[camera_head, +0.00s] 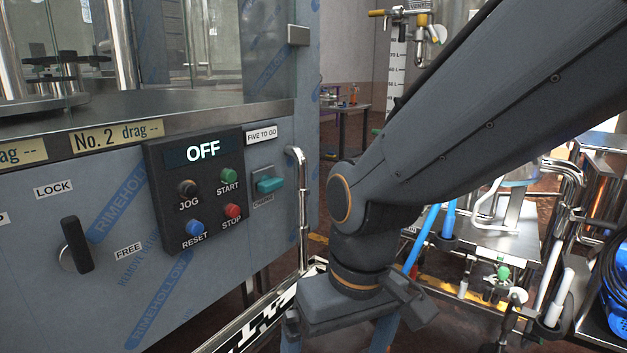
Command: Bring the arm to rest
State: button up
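My dark grey arm (470,120) reaches in from the upper right and bends down at an elbow-like joint with an orange ring. My gripper (354,328) hangs below it near the bottom middle, pointing down. The lower left finger runs to the picture's bottom edge. The gripper is right of the filler machine's front (100,270) and appears apart from it.
The machine carries a control box (197,190) reading OFF, a teal switch (270,184) and a black lock lever (76,245). A bent steel rail (301,205) stands left of the gripper. A steel cart (490,240) with blue hoses stands at right. Brown floor lies between.

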jog(key=s+d+r+m+p, duration=0.1)
jog(key=d+r+m+p, duration=0.1)
jog(key=d+r+p, duration=0.6)
jog(key=s+d+r+m+h+p, duration=0.1)
jog(key=d+r+p, duration=0.7)
jog(key=p, duration=1)
notch_tip(320, 180, up, 5)
jog(key=shift+f+m, duration=0.1)
jog(key=shift+m, duration=0.8)
